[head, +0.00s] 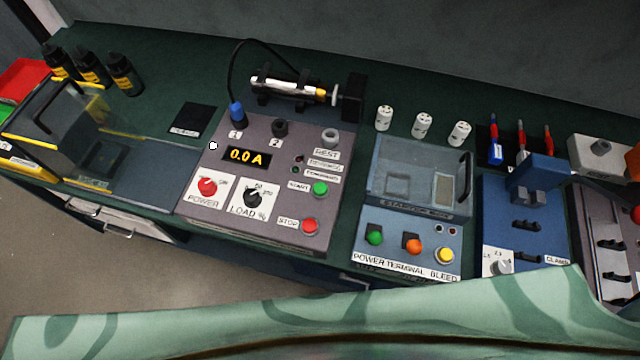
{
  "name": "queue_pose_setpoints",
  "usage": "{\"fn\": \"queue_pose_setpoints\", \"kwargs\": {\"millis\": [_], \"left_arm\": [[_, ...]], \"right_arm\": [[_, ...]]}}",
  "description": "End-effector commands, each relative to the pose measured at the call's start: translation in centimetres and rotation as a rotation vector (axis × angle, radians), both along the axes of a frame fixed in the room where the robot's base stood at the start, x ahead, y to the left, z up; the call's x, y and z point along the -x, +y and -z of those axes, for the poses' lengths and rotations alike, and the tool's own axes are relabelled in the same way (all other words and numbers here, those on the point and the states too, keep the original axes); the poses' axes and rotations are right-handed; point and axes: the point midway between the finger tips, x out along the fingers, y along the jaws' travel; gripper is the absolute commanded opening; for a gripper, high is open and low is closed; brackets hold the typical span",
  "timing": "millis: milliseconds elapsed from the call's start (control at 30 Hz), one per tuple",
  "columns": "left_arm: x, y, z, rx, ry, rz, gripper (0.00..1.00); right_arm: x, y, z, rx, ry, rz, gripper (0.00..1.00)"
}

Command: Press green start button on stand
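The green start button (320,188) is on the sloped top of the grey stand (262,215), in the head view. A white START label (299,186) is just left of it. The red stop button (309,224) is below it. The stand's display (246,157) reads 0.0 A. A red POWER knob (207,187) and a black LOAD knob (252,199) sit at the left of the panel. Neither of my grippers is in view. Nothing covers the start button.
A blue starter box (412,238) with green, orange and yellow buttons stands right of the stand. A clear-walled bin (68,130) is at the left. Black bottles (125,73) stand behind it. A pale green patterned surface (330,315) crosses the bottom of the view.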

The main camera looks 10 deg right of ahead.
Motion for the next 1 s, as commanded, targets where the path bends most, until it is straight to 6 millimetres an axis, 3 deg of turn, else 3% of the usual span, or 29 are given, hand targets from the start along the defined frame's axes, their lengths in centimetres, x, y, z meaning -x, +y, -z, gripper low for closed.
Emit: {"fn": "queue_pose_setpoints", "kwargs": {"millis": [33,133,1000], "left_arm": [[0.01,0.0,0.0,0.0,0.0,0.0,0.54],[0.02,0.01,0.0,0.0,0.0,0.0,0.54],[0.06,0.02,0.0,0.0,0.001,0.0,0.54]], "right_arm": [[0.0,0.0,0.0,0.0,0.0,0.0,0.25],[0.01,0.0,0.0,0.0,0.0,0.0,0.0],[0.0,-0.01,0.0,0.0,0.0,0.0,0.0]]}}
